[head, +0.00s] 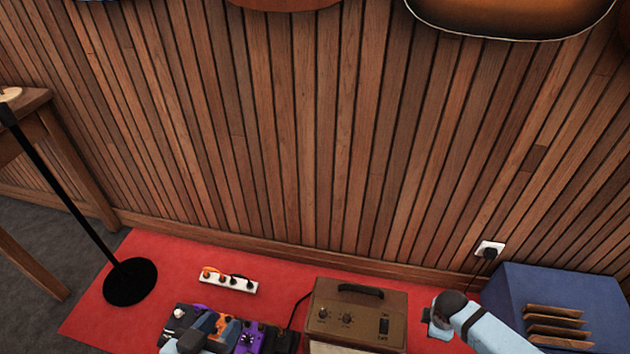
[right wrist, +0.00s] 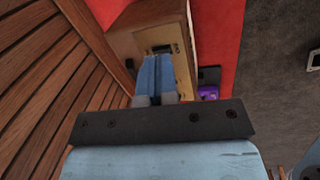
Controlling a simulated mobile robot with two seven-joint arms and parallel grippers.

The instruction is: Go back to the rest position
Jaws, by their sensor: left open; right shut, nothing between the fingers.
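My left gripper (head: 198,338) is at the bottom edge of the head view, over the effects pedals; its jaws are small and partly cut off there. My right arm comes in at the lower right of the head view, beside the brown amplifier (head: 362,300). In the right wrist view my right gripper (right wrist: 155,92) has its two blue fingers together with nothing between them. It points toward the amplifier (right wrist: 139,27), which stands behind the fingertips. I cannot tell the exact gap between them.
Several pedals (head: 250,338) and a white power strip (head: 229,283) lie on the red mat (head: 100,318). A black round-based stand (head: 130,282) and wooden table (head: 70,160) are left. A blue box (head: 570,288) stands right. Instruments hang on the slatted wall (head: 300,130).

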